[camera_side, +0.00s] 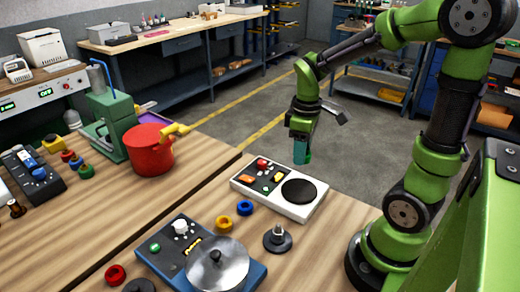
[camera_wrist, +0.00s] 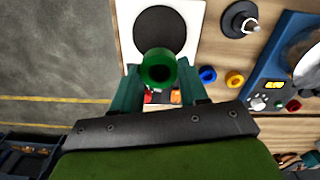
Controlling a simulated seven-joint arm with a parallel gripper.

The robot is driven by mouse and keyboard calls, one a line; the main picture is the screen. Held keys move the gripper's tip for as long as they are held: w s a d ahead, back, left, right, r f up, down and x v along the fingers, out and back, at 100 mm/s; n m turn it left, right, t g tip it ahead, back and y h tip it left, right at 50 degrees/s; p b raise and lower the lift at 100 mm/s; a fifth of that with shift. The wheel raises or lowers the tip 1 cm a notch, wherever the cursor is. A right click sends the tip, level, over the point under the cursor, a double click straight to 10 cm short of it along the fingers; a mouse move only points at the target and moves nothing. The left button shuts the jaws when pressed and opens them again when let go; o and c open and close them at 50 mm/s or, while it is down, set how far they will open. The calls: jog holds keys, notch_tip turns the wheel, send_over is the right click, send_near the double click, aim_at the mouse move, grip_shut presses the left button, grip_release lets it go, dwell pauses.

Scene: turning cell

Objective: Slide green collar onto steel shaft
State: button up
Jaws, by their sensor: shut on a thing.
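The green collar (camera_wrist: 158,56) is a ring held between the fingertips of my gripper (camera_wrist: 160,78) in the wrist view, its hole facing the camera. In the side view my gripper (camera_side: 302,150) points down, above the far end of the white panel; I cannot make out the collar apart from the fingers there. The steel shaft (camera_side: 278,229) is a short upright metal pin on a round black base (camera_side: 286,244), nearer the side camera than my gripper. The shaft also shows in the wrist view (camera_wrist: 249,25), to the upper right of the collar and apart from it.
The white panel (camera_side: 318,205) with buttons and a black disc lies between gripper and shaft. A yellow ring (camera_side: 223,224) and blue ring (camera_side: 245,208) lie near the shaft. A blue device (camera_side: 256,274) with a steel disc stands left. A red pot (camera_side: 150,152) stands farther left.

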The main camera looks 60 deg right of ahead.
jog(key=s+a+n, duration=0.1)
jog(key=a+n, duration=0.1)
jog(key=a, duration=0.3)
jog(key=s+a+f+n, duration=0.1)
jog(key=a+n, duration=0.1)
jog(key=a, duration=0.3)
jog(key=s+a+n, duration=0.1)
jog(key=a+n, duration=0.1)
jog(key=a, duration=0.3)
jog(key=shift+a+f, duration=0.4)
jog(key=shift+f, duration=2.45)
jog(key=shift+d+f, duration=0.1)
jog(key=shift+f, duration=1.1)
jog(key=o, duration=1.6)
jog(key=shift+s, duration=0.1)
